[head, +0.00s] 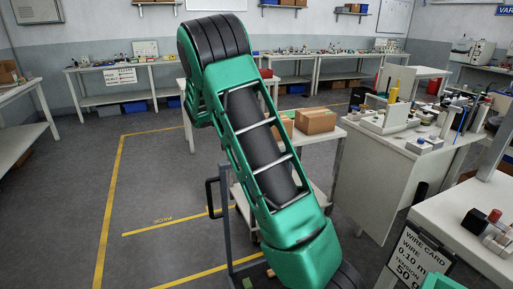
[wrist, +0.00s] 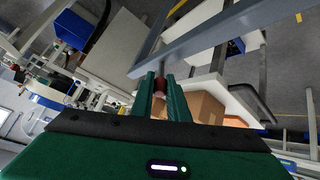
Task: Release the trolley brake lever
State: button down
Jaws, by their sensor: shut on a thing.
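The trolley shows in the head view behind my arm, with a pale shelf (head: 331,138) and a grey upright (head: 227,225) at its left. In the wrist view its grey frame bar (wrist: 215,33) crosses the upper middle, above a pale shelf edge (wrist: 240,103). My gripper (wrist: 160,82) has its two green fingers closed on a small reddish-brown piece, the brake lever's grip (wrist: 159,85), just below the bar. The rest of the lever is mostly hidden by the fingers. In the head view my arm hides both gripper and lever.
Cardboard boxes (head: 315,120) sit on the trolley shelf, close to my fingers in the wrist view (wrist: 205,106). A cluttered workbench (head: 390,150) stands at right, with a wire card sign (head: 418,257) in front. Yellow floor lines (head: 112,200) mark clear floor at left.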

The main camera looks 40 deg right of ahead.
jog(key=c, duration=1.7)
grip_release()
jog(key=shift+a+f, duration=0.15)
jog(key=v, duration=1)
jog(key=shift+w+a+r, duration=0.15)
jog(key=shift+a+r, duration=0.05)
jog(key=shift+r, duration=0.1)
